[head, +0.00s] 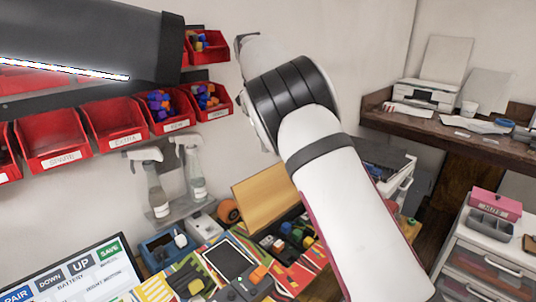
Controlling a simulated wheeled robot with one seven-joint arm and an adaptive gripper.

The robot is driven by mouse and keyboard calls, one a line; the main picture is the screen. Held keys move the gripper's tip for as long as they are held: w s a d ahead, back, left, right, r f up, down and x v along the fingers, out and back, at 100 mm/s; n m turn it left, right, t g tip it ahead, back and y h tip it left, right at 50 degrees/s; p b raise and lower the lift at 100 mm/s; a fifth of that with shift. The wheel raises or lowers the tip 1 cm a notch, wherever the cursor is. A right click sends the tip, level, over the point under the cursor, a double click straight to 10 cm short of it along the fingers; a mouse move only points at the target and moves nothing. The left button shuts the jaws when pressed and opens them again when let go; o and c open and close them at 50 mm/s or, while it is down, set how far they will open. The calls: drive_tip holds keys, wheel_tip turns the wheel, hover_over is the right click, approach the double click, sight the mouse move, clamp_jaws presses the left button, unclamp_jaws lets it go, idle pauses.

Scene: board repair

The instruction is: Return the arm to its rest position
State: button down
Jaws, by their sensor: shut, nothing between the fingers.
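My white arm with its black joint rings (290,90) reaches up through the middle of the head view. Its elbow is raised in front of the wall, and the part beyond it is mostly hidden behind the joint. My gripper is not in view, so its fingers cannot be seen.
Red bins (52,138) hang on the wall at the left, some holding coloured parts. Spray bottles (156,188) stand on a small shelf. The cluttered workbench holds a black tablet (229,258) and an open case (283,240) below my arm. A printer (427,94) and white drawers (485,262) are at right.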

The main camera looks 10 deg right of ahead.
drive_tip(key=s+d+r+n+t+y+p, duration=0.1)
drive_tip(key=s+d+r+n, duration=0.45)
drive_tip(key=s, duration=0.35)
drive_tip(key=s+d+r+n+t+y+p, duration=0.15)
drive_tip(key=s+d+r+n, duration=0.25)
drive_tip(key=s+r+n, duration=0.45)
drive_tip(key=s+f+n+t, duration=0.1)
drive_tip(key=s+f+n, duration=0.2)
drive_tip(key=s+n, duration=0.2)
drive_tip(key=s+f+n+t+p, duration=0.1)
drive_tip(key=s+f+n, duration=0.2)
drive_tip(key=s, duration=0.9)
drive_tip(key=s+f+n+t+p, duration=0.1)
drive_tip(key=s+f+n+t, duration=0.1)
drive_tip(key=s+n, duration=0.4)
drive_tip(key=s+h, duration=0.1)
drive_tip(key=s, duration=0.2)
drive_tip(key=shift+f+n, duration=0.4)
